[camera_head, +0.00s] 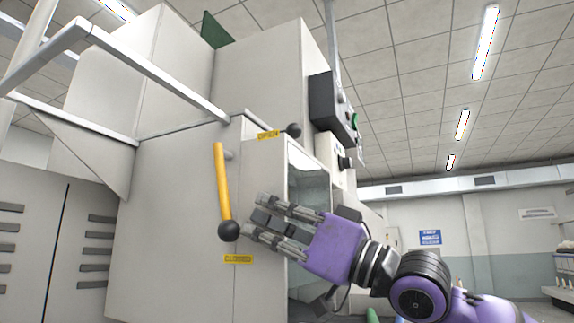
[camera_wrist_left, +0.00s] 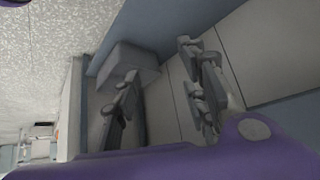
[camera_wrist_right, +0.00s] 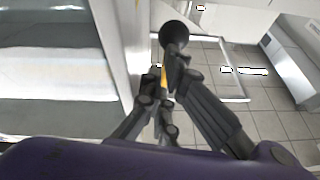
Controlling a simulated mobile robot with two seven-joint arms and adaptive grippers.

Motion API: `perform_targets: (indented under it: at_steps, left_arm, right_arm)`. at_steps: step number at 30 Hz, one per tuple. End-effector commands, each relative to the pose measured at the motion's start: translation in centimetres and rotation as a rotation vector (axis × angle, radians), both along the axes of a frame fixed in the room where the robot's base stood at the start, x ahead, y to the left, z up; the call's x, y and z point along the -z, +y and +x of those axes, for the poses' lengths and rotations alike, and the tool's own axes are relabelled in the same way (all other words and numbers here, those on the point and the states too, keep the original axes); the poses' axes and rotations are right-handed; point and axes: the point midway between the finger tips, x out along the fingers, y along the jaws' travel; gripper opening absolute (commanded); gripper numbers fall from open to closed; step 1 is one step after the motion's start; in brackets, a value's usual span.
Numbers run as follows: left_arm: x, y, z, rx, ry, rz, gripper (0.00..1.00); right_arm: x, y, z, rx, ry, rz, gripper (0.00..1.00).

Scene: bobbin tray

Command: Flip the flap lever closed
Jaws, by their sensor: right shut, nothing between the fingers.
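The flap lever is a yellow bar (camera_head: 222,185) with a black ball knob (camera_head: 229,230) at its lower end, on the pale machine's front. It hangs nearly straight down, its knob just above the yellow "CLOSED" label (camera_head: 238,259). The "OPEN" label (camera_head: 268,135) is higher up, to the right. My right gripper (camera_head: 253,215) is shut and empty, just right of the knob; I cannot tell if it touches. In the right wrist view the knob (camera_wrist_right: 174,35) is beyond the fingers (camera_wrist_right: 160,88). My left gripper (camera_wrist_left: 160,60) is open and empty, outside the head view.
The machine (camera_head: 165,220) fills the left and middle. Another black knob (camera_head: 293,130) sits near the "OPEN" label. A glass-fronted opening (camera_head: 308,185) lies behind my right gripper. A grey box-shaped part (camera_wrist_left: 125,62) is near my left fingers. The room at right is open.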

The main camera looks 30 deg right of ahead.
Motion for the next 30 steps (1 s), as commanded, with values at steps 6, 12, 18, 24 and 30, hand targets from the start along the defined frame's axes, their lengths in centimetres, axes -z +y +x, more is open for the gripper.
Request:
perform_targets:
  at_steps: [6,12,18,24,30]
  left_arm:
    - [0.1,0.0,-0.2,-0.001,0.004,0.001,0.4]
    - [0.1,0.0,-0.2,-0.002,0.005,0.0,0.4]
    - [0.1,0.0,-0.3,-0.002,0.006,0.0,0.4]
    - [0.1,0.0,-0.3,-0.002,0.006,0.0,0.4]
    - [0.1,0.0,-0.3,-0.002,0.006,0.0,0.4]
  right_arm:
    - [-3.6,0.0,-0.1,0.0,-0.006,0.0,0.0]
    - [-7.0,0.0,-0.1,0.0,-0.007,0.0,0.0]
    - [-8.9,0.0,0.0,0.0,-0.003,0.001,0.0]
    - [-9.5,0.0,0.0,0.001,-0.002,-0.001,0.0]
    - [-9.5,0.0,0.0,0.0,-0.001,-0.001,0.0]
